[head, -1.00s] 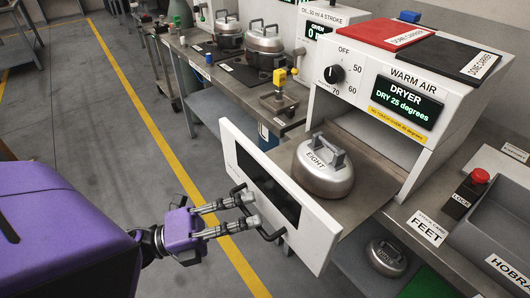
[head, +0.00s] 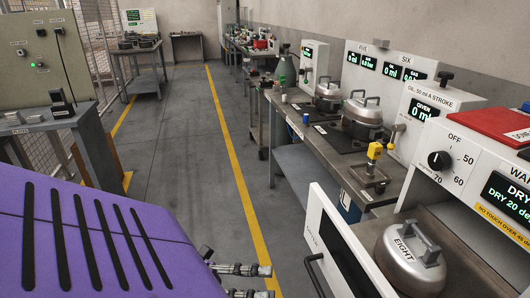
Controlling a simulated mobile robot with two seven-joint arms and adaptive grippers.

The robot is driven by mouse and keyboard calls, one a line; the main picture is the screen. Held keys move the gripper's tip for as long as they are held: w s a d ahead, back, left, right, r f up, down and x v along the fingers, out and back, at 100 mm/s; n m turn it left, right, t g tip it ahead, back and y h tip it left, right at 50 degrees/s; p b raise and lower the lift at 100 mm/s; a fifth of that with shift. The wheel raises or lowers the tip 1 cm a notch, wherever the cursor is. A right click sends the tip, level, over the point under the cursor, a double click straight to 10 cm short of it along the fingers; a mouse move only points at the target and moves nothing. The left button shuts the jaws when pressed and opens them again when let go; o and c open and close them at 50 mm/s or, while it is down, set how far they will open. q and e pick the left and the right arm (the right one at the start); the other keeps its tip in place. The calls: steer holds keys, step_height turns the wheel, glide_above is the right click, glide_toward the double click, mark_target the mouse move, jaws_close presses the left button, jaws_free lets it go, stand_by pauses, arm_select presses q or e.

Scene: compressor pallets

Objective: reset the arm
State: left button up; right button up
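My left gripper (head: 264,282) is at the bottom edge, its arm coming in from the left under a large purple cover. Its two metal fingers are apart with nothing between them; the rest is cut off or hidden. It is left of the dark handle (head: 313,275) on the dryer's open white front (head: 335,245), with a gap between. My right gripper is not in view.
A silver compressor dome marked EIGHT (head: 408,262) sits behind the open front, under the warm air dryer (head: 470,165). A bench (head: 345,170) with two more domes runs back. A grey cabinet (head: 45,65) stands left. The floor aisle (head: 190,150) is clear.

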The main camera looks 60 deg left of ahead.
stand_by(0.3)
arm_select(q)
steer(key=w+a+f+n+t+y+p, duration=0.1)
steer(key=w+a+f+n+y, duration=0.1)
steer(key=a+f+n+y, duration=0.35)
steer(key=w+a+f+n+t+y+p, duration=0.1)
steer(key=w+a+f+n+y+p, duration=0.15)
steer(key=n+y, duration=0.65)
steer(key=s+d+f+n+g+p, duration=0.25)
steer(key=s+f+n+g, duration=0.2)
steer(key=f+n, duration=0.35)
steer(key=s+d+n+g+p, duration=0.1)
steer(key=s+d+n+p, duration=0.1)
steer(key=d, duration=0.6)
steer(key=s+d+f+n+g+h+p, duration=0.1)
steer(key=s+d+p, duration=0.3)
steer(key=d, duration=0.5)
steer(key=shift+s+n+g, duration=0.75)
steer(key=shift+s, duration=0.45)
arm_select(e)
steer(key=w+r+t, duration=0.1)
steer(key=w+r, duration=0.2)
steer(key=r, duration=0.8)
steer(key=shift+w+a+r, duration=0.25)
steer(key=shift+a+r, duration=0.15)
